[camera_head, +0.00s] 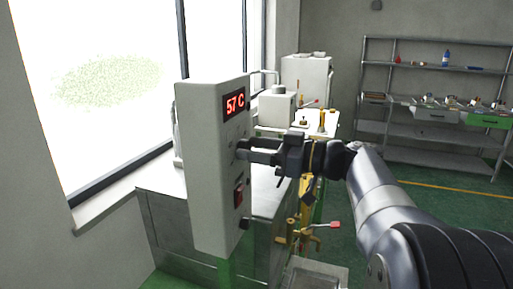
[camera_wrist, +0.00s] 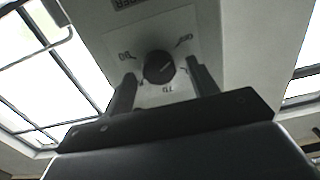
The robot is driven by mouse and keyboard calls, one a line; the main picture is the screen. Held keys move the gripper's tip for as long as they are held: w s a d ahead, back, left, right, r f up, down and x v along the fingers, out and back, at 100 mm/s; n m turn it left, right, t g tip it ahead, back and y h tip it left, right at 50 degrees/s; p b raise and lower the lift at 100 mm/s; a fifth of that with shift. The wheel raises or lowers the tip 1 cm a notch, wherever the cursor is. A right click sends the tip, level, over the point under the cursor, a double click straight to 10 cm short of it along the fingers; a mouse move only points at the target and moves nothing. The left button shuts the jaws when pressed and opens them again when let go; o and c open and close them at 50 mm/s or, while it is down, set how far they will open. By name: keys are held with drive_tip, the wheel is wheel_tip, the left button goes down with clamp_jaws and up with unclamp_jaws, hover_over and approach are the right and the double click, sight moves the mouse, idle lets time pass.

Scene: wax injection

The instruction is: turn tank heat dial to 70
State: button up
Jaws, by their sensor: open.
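The tank heat dial (camera_wrist: 159,67) is a round black knob on a pale label plate on the control box, with a light pointer mark and printed markings around it. The control box (camera_head: 212,170) is a tall grey-white panel, and its red display (camera_head: 235,103) reads 57 C. My gripper (camera_head: 241,152) reaches the box front from the right, below the display. In the wrist view, my gripper's two dark fingers (camera_wrist: 160,88) stand open on either side of the dial, with gaps visible. The head view hides most of the dial behind the fingers.
A red rocker switch (camera_head: 239,194) and a black knob (camera_head: 244,223) sit lower on the box. Brass valves with a red handle (camera_head: 333,225) stand below my arm. A metal shelf (camera_head: 430,140) is at the back right. Green floor is open on the right.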

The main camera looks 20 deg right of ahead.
drive_tip(key=shift+c, duration=0.4)
drive_tip(key=c, duration=0.9)
